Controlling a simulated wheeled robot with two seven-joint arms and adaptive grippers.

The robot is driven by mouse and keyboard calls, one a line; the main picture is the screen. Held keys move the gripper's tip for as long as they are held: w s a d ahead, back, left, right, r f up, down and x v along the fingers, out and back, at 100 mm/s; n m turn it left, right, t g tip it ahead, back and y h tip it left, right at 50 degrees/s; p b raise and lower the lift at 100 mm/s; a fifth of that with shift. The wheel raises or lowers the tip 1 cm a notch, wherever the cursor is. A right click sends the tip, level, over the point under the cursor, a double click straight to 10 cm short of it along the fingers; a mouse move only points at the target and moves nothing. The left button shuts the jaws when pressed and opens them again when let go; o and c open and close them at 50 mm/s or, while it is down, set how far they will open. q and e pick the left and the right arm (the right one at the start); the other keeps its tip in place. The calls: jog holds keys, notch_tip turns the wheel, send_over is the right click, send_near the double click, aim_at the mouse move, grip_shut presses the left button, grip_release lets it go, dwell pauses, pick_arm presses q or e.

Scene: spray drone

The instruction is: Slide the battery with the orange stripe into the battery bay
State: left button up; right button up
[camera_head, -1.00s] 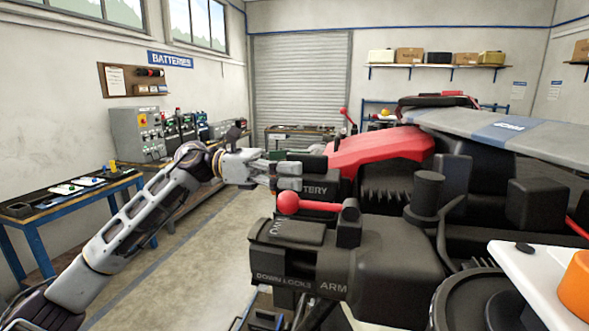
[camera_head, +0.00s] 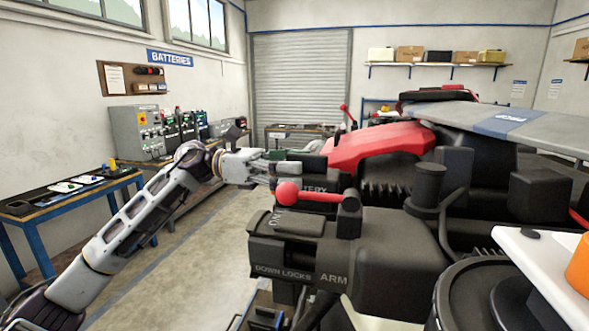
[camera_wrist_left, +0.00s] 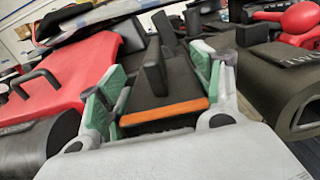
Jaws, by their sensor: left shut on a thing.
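In the left wrist view the dark battery with the orange stripe (camera_wrist_left: 165,110) lies between the green-padded fingers of my left gripper (camera_wrist_left: 160,100). The fingers are shut on it. The stripe end faces the wrist camera and the body points away. In the head view my left gripper (camera_head: 272,168) is beside the drone's near side, by a black housing with lettering ending "TERY" (camera_head: 313,188). The battery bay's opening is hidden, so I cannot tell how far the battery is inside. My right gripper is not in view.
Right of the gripper is the drone's red cover (camera_head: 380,143). In front of it stand a red-knobbed lever (camera_head: 289,192) and a black housing marked "DOWN LOCKS ARM" (camera_head: 365,255). A blue bench (camera_head: 75,195) and a charger bench are at left. The floor between is clear.

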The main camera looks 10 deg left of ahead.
pick_arm(q)
jog(key=shift+f+b, duration=1.2)
dwell(0.9)
jog(key=o, duration=2)
jog(key=shift+s, duration=0.1)
jog(key=shift+f, duration=0.2)
jog(key=a, duration=0.8)
jog(key=shift+r, duration=0.15)
